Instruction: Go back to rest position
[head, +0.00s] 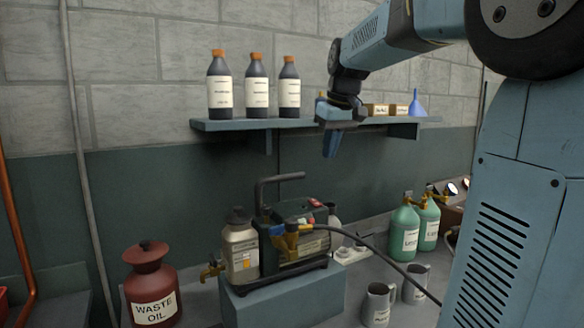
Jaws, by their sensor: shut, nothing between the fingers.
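My gripper (332,142) hangs from my blue arm, pointing down, in front of the wall shelf in the head view. Its fingers are together and nothing shows between them. It is above and apart from the pump unit (290,240), which has a bent handle and a dark hose running off to the right. The pump unit stands on a blue-grey block (285,300). My arm and body cover the right side of the view.
The shelf (225,125) holds several dark bottles (256,87), small boxes and a blue funnel (416,104). A red waste oil can (152,288) stands at lower left. Green jugs (405,230) and metal mugs (378,304) stand at right. The space left of my gripper, below the shelf, is clear.

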